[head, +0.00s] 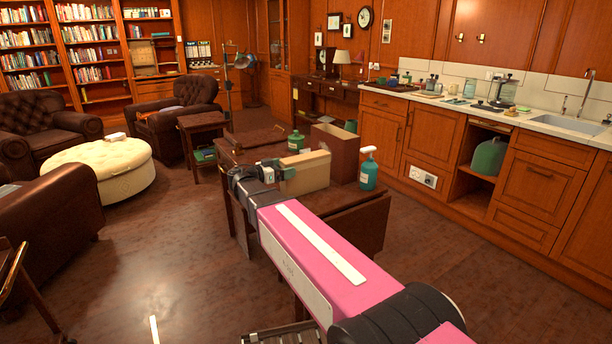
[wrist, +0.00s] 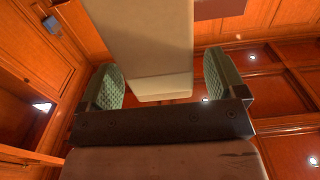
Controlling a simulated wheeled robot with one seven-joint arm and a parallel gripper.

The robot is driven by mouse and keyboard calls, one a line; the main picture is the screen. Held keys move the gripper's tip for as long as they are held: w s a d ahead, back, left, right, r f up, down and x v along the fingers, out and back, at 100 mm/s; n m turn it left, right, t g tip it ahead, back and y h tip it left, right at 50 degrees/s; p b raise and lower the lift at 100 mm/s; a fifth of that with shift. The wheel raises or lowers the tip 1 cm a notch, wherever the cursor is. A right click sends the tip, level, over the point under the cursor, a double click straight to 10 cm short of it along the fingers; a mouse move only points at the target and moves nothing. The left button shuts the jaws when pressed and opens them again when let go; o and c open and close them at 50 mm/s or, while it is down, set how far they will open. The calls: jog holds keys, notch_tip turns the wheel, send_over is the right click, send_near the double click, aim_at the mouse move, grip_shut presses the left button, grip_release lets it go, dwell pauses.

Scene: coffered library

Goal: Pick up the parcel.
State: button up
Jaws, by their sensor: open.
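The parcel looks to be the beige box (head: 308,171) on the dark wooden table in the head view. In the wrist view the parcel (wrist: 145,45) lies in front of my gripper, its near end between the fingers. My gripper (head: 279,172) is at the parcel's left end in the head view. It is open, with its green padded fingers (wrist: 162,80) on either side of the parcel in the wrist view. A gap shows between the right finger and the parcel; contact at the left finger is hard to tell. My wrist hides part of the parcel's near end.
The wooden table (head: 340,197) also bears a brown open box (head: 334,147) behind the parcel, a green bottle (head: 296,141) and a teal spray bottle (head: 368,170) at right. A cream ottoman (head: 112,165) stands left; the floor between is clear.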

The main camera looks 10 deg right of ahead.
aim_at(291, 165)
jog(key=x, duration=0.3)
jog(key=shift+w+d, duration=0.1)
jog(key=shift+d, duration=0.05)
grip_shut()
jog(key=shift+r, duration=0.1)
jog(key=shift+r, duration=0.1)
